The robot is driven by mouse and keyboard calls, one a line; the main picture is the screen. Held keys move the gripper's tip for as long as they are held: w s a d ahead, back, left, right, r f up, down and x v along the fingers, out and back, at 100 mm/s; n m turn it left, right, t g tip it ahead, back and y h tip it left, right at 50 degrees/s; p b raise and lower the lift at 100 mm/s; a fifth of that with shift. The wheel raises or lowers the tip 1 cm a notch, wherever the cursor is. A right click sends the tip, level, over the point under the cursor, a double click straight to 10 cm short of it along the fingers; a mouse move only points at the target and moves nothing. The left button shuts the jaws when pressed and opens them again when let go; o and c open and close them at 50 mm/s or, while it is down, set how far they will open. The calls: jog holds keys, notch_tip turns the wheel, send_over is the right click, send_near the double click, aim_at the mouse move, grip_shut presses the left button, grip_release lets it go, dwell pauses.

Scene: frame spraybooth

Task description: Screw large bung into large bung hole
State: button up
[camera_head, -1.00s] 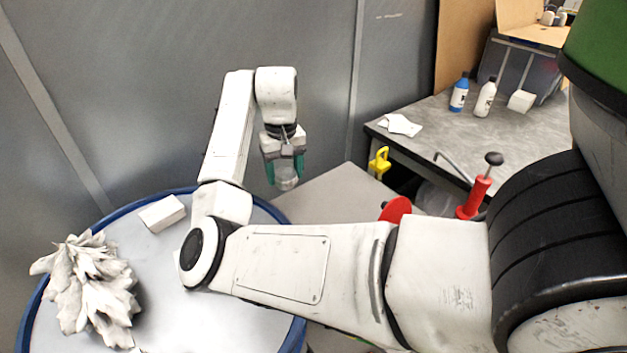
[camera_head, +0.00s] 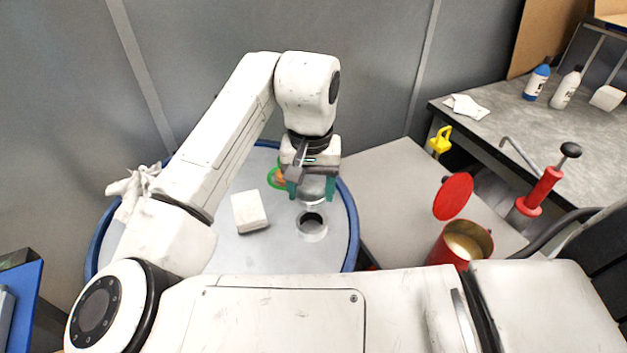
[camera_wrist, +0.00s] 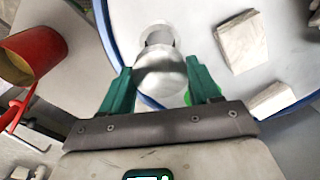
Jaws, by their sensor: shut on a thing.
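My gripper (camera_head: 312,188) has green fingers shut on the large bung, a silvery-white round cap. The bung (camera_wrist: 160,75) shows between the fingertips in the wrist view, and in the head view (camera_head: 311,203) its lower edge shows under the fingers. The large bung hole (camera_head: 312,219), a dark opening with a pale metal rim, is in the drum top. In the head view the bung is just above and behind the hole, apart from it. In the wrist view the bung partly covers the hole's rim (camera_wrist: 158,32).
The blue-rimmed drum (camera_head: 354,235) carries a white block (camera_head: 249,211) left of the hole and a crumpled cloth (camera_head: 130,188). A green and orange item (camera_head: 277,178) is beside my gripper. A red can (camera_head: 461,244) stands right. A grey bench (camera_head: 480,120) holds bottles.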

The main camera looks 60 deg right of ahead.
aim_at(311, 204)
dwell(0.3)
jog(key=shift+f+b, duration=1.1)
jog(key=shift+f, duration=1.35)
jog(key=shift+p, duration=0.75)
jog(key=shift+f+b, duration=0.6)
jog(key=shift+f, duration=0.35)
jog(key=o, duration=0.5)
jog(key=c, duration=0.3)
jog(key=m, duration=0.4)
jog(key=shift+m+b, duration=0.3)
jog(key=shift+b, duration=0.1)
jog(key=shift+c, duration=0.2)
